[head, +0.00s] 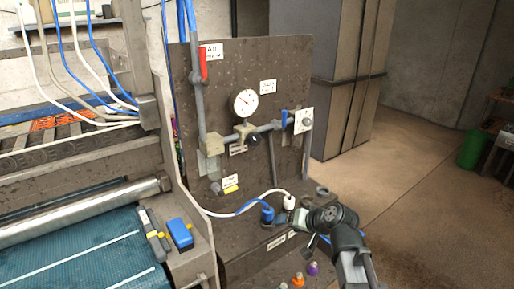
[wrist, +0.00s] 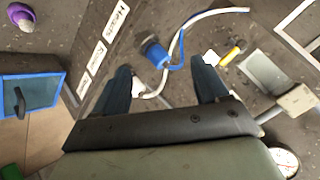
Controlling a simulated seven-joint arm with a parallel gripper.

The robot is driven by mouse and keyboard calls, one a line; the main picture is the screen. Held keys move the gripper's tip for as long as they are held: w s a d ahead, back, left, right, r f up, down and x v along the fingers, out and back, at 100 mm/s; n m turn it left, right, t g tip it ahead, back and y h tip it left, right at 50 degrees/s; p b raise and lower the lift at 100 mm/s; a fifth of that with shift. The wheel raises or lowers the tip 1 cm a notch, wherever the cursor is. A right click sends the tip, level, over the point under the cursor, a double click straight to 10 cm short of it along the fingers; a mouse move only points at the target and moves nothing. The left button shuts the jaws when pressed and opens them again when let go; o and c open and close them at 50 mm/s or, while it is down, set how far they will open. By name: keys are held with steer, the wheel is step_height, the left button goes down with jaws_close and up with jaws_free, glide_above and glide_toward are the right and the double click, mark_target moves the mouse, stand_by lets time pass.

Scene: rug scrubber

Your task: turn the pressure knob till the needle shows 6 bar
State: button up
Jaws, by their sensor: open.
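The pressure gauge (head: 246,103) has a round white face and stands above the pipe on the dark upright panel; its needle reading is too small to make out. A black knob (head: 254,138) sits on the pale regulator body just below it. My gripper (head: 284,224) is low at the panel's foot, below and right of the knob and well apart from it. In the wrist view my gripper (wrist: 161,66) has its two dark blue fingers spread, with nothing held between them. Part of the gauge (wrist: 285,163) shows at the lower right there; I cannot make out the knob.
A blue connector (head: 267,213) and a white connector (head: 290,201) with hoses are close to my gripper. The pipe carries a red lever (head: 203,64), a blue lever (head: 284,117) and a pale block (head: 212,145). Purple and orange knobs (head: 298,279) are below.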

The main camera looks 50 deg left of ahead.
steer(key=a+r+y, duration=0.4)
steer(key=a+r, duration=0.2)
steer(key=r, duration=0.6)
steer(key=y, duration=0.4)
glide_toward(257, 140)
steer(key=shift+t, duration=0.4)
steer(key=a, duration=1)
steer(key=shift+s+a, duration=0.1)
steer(key=shift+s, duration=0.1)
steer(key=shift+c, duration=0.5)
steer(key=c, duration=0.9)
